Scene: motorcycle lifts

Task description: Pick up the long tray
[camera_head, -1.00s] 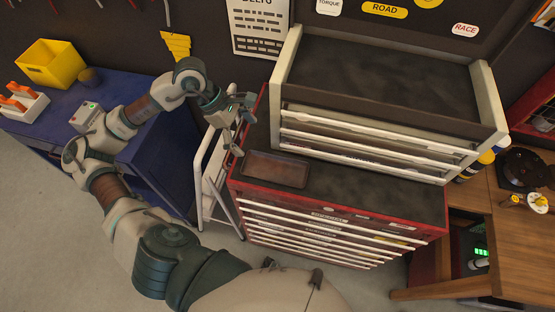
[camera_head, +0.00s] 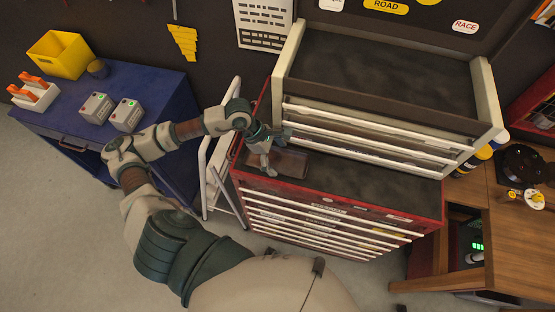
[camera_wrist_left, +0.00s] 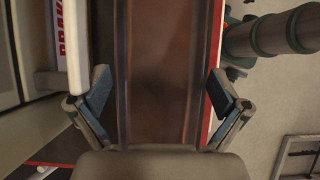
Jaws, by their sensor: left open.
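The long tray (camera_head: 291,163) is a shallow brown tray lying flat on the dark top of the red tool cabinet, at its left end below the upper drawer unit. My left gripper (camera_head: 275,150) is open over the tray's left end and hides part of it. In the left wrist view the tray (camera_wrist_left: 165,75) runs up the middle of the picture, between the open fingers (camera_wrist_left: 160,97) with their blue pads. I cannot tell whether the pads touch the tray's sides. My right gripper does not show.
The red cabinet (camera_head: 320,196) has several drawers. The white-handled upper drawer unit (camera_head: 373,138) stands close behind the tray. A white cart frame (camera_head: 219,165) stands left of the cabinet, and a blue workbench (camera_head: 148,83) stands farther left. The cabinet top right of the tray is clear.

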